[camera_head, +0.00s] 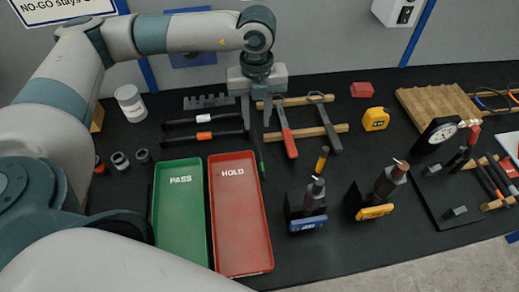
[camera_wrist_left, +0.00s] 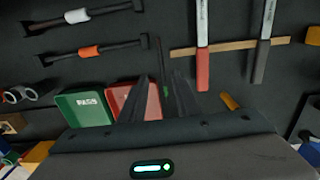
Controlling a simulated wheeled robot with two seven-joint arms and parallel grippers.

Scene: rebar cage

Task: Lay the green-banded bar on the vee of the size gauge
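The green-banded bar (camera_head: 262,165) is thin and dark and lies on the black table, just right of the red HOLD tray's far corner. In the left wrist view its green band (camera_wrist_left: 166,91) shows between and beyond my fingertips. My left gripper (camera_head: 257,122) points down over the bar's far end. Its fingers (camera_wrist_left: 165,90) are apart, and I see nothing gripped. I cannot tell which stand is the size gauge, and no vee shows clearly. My right gripper is not in view.
The green PASS tray (camera_head: 180,235) and red HOLD tray (camera_head: 240,245) stand at the front. A yellow tape measure (camera_head: 376,118) and a dial gauge (camera_head: 440,132) are farther right. Dark banded tools (camera_head: 204,136) lie left.

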